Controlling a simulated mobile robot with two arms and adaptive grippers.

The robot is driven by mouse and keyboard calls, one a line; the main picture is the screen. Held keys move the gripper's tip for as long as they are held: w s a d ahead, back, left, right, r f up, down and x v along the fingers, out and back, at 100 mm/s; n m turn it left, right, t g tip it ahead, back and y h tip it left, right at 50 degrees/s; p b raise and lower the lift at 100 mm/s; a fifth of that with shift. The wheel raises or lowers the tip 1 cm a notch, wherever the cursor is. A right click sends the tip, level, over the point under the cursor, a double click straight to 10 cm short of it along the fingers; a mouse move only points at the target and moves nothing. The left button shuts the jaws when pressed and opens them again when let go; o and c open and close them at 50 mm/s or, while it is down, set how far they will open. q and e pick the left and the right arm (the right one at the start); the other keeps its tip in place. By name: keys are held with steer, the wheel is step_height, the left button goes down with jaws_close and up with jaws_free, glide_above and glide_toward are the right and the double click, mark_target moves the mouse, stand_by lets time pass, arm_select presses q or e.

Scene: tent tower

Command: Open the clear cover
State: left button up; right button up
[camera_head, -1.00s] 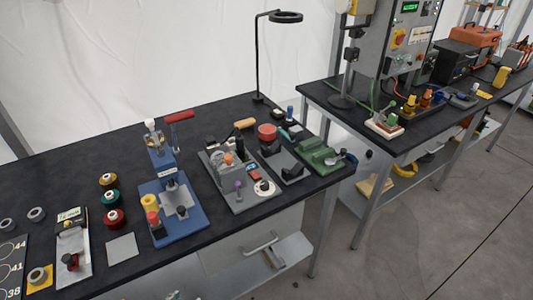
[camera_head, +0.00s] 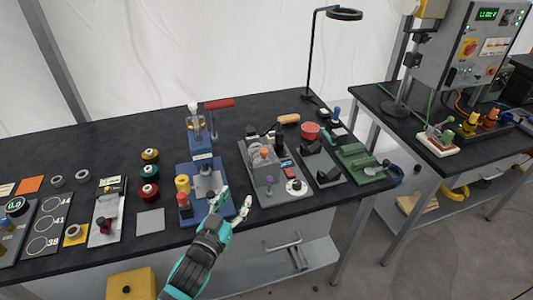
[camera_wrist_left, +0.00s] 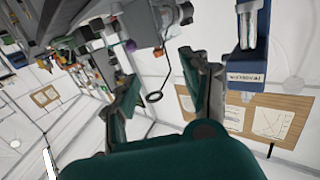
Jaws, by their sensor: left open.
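My left gripper (camera_head: 234,204) is open and empty at the front edge of the black bench, just in front of the blue press (camera_head: 203,150) and the grey fixture (camera_head: 258,172). The wrist view also shows its open fingers (camera_wrist_left: 162,88), with the blue press (camera_wrist_left: 247,62) upper right. The grey fixture bears an orange part (camera_head: 264,152), a purple knob and a white disc. I cannot clearly make out a clear cover; a see-through part may sit around the orange part. My right gripper is not in view.
Spools (camera_head: 149,172) and a grey plate (camera_head: 151,220) lie left of the press. A green fixture (camera_head: 360,165) stands to the right. A lamp (camera_head: 311,60) rises at the back. A yellow-topped box (camera_head: 131,283) stands below the front edge.

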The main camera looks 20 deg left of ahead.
mark_target(263, 154)
arm_select(q)
steer(key=shift+t+h, duration=0.3)
steer(key=shift+t, duration=0.1)
steer(key=w+p, duration=0.1)
steer(key=w, duration=0.5)
steer(key=w+d+r+p, duration=0.1)
steer(key=w, duration=0.5)
steer(key=w+d+p, duration=0.1)
steer(key=w, duration=0.5)
steer(key=shift+r, duration=0.2)
jaws_close()
